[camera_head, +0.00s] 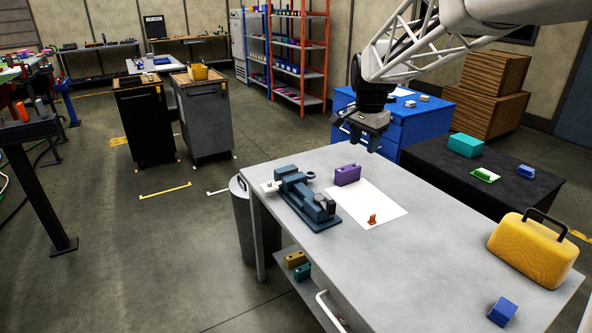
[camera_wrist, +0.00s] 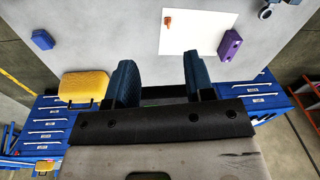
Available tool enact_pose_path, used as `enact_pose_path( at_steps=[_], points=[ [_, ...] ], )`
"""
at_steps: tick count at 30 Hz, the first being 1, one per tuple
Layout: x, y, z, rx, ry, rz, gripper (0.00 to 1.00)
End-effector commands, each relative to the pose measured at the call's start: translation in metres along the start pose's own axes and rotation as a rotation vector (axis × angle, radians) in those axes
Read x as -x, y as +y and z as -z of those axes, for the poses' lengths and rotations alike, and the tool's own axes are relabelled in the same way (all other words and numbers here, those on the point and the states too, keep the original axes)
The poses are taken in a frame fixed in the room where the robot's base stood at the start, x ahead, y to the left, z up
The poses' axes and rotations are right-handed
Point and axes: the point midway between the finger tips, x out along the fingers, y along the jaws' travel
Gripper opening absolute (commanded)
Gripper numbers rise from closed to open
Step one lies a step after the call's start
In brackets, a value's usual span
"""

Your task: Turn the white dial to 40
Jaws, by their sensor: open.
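A dark blue-grey jig (camera_head: 305,200) sits near the left edge of the grey workbench. A small white part, which looks like the white dial (camera_head: 269,186), is at its left end; its markings are too small to read. In the wrist view only a ring-shaped piece of the jig (camera_wrist: 266,12) shows at the top right edge, and the dial is out of that view. My gripper (camera_head: 362,143) hangs above the far side of the bench, well apart from the dial, to its right in the head view. In the wrist view my gripper (camera_wrist: 160,72) is open and empty.
A purple block (camera_head: 347,175) and a white sheet (camera_head: 385,205) with a small orange piece (camera_head: 372,219) lie right of the jig. A yellow case (camera_head: 533,252) and blue block (camera_head: 502,311) are at the bench's right end.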

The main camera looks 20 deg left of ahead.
Motion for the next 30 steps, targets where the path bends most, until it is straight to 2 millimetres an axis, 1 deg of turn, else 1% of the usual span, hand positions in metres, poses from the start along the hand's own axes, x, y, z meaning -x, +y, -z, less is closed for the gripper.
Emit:
enact_pose_path(
  at_steps=[1,12,23,30],
  points=[
    [-0.006,-0.014,0.003,-0.012,-0.004,-0.003,0.48],
    [-0.046,-0.105,0.018,-0.118,-0.022,-0.020,0.48],
    [-0.094,-0.192,0.021,-0.222,-0.036,-0.041,0.48],
    [-0.133,-0.248,0.016,-0.290,-0.043,-0.056,0.48]
  ],
)
